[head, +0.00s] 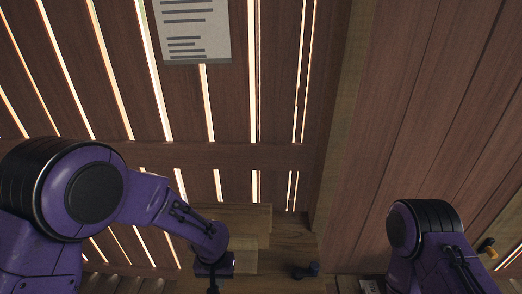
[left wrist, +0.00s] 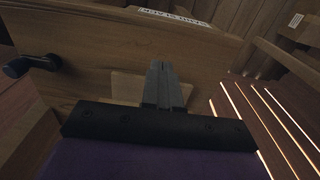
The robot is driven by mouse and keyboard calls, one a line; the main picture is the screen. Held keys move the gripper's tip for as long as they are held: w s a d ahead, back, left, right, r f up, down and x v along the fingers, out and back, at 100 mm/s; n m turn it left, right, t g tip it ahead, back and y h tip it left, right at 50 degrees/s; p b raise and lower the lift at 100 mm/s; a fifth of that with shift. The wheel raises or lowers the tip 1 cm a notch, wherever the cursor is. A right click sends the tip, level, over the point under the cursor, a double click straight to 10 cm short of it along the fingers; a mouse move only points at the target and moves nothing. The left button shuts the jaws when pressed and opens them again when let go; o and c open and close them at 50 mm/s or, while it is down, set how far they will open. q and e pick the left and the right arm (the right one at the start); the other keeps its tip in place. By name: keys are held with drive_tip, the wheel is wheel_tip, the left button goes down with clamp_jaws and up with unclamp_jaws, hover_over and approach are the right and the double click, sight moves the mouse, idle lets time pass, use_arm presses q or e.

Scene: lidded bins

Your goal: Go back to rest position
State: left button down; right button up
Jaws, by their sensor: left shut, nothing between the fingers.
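My left gripper (head: 213,286) hangs at the bottom of the head view, partly cut off by the lower edge. In the left wrist view its two dark fingers (left wrist: 164,85) are pressed together with nothing between them. Beyond the fingers is a brown wooden panel (left wrist: 100,45) with a white printed label (left wrist: 173,18) on its top edge. A dark handle (left wrist: 32,65) sticks out at the panel's left. My right arm shows at the lower right of the head view, but its gripper is out of sight.
A slatted wooden wall (head: 280,155) with bright gaps fills the back, with a printed sheet (head: 192,30) on it. A plank wall (head: 420,110) stands at right. A dark knob (head: 305,270) is at bottom centre, and a brass-coloured knob (head: 487,247) is at far right.

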use_arm(q)
drive_tip(key=s+a+f+n+t+h+b, duration=0.1)
drive_tip(key=s+a+f+n+b, duration=0.15)
drive_tip(key=s+f, duration=0.45)
drive_tip(key=s+a+f+n+t+b, duration=0.15)
drive_tip(key=a+f+b, duration=0.25)
drive_tip(key=f, duration=0.8)
drive_tip(key=s+a+f+n+y+b, duration=0.3)
drive_tip(key=s+a+f+b, duration=0.3)
drive_tip(key=s+a, duration=0.6)
drive_tip(key=shift+s+a+t+y, duration=0.2)
drive_tip(key=shift+s+t+y, duration=0.15)
drive_tip(key=shift+s+y, duration=0.6)
drive_tip(key=shift+f, duration=0.1)
